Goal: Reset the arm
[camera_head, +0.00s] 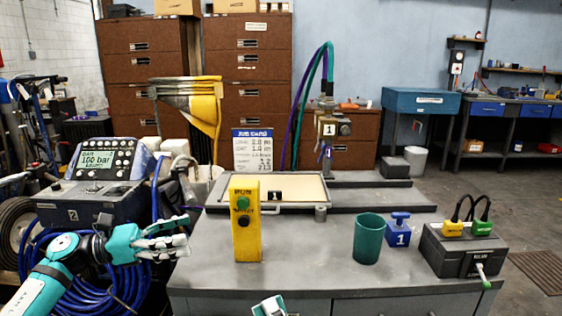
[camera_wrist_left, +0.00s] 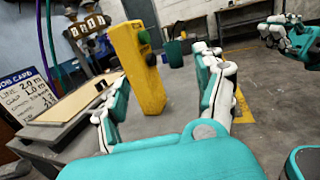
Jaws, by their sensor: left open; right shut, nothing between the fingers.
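My left gripper (camera_head: 165,238) is open and empty, in the air left of the yellow control post. In the left wrist view its two fingers (camera_wrist_left: 165,100) are spread, with the yellow post (camera_wrist_left: 140,65) beyond them, apart. In the head view the yellow post (camera_head: 246,225) stands upright on the grey bench with a green and a black button. Only the teal and white tip of my right gripper (camera_head: 268,307) shows at the bottom edge; it is shut and empty. A tool head marked 1 (camera_head: 332,125) hangs on purple and green hoses behind the bench.
A pressure console (camera_head: 90,185) and coiled blue hose (camera_head: 115,285) are left.

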